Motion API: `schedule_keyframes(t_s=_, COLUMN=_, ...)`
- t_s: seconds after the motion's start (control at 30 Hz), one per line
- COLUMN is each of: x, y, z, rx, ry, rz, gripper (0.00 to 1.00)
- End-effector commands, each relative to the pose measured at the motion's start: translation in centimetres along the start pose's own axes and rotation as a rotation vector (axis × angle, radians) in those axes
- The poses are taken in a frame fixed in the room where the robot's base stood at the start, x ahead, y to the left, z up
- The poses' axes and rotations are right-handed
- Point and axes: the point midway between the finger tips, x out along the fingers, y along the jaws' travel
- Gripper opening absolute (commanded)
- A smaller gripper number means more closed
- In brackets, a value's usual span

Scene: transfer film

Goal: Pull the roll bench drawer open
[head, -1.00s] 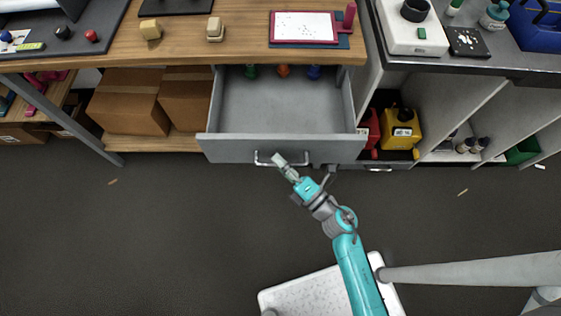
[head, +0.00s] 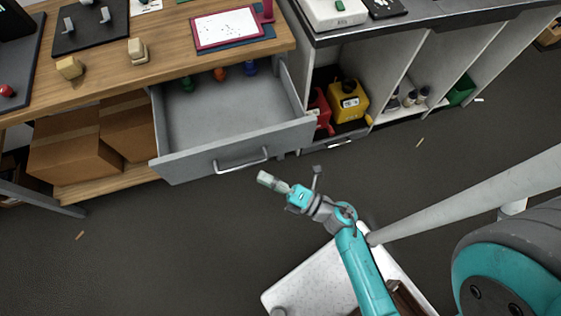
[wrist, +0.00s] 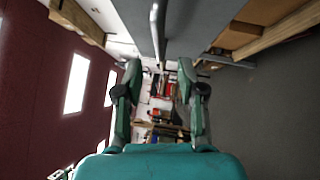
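The grey roll bench drawer (head: 236,107) stands pulled out from under the wooden bench top in the head view. Its front panel has a silver bar handle (head: 241,161). Several coloured items, green, orange and blue, sit at the drawer's back. My gripper (head: 266,179) is just in front of the drawer, below and right of the handle, apart from it. In the wrist view, its two green-grey fingers (wrist: 158,76) stand apart with nothing between them. The bar handle (wrist: 158,20) shows beyond them at the top.
Cardboard boxes (head: 75,150) sit on a shelf left of the drawer. A yellow container (head: 348,101) and a red container (head: 320,111) stand in the cabinet to its right. The dark floor (head: 170,250) in front is mostly clear.

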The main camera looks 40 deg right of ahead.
Motion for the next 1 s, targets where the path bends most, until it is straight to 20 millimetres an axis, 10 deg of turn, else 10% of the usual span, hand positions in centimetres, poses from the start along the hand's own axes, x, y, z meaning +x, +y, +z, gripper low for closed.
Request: schedule_keyframes(t_s=1.0, x=-4.2, y=0.0, z=0.0, rx=0.000, ry=0.000, rz=-0.001, gripper=0.39)
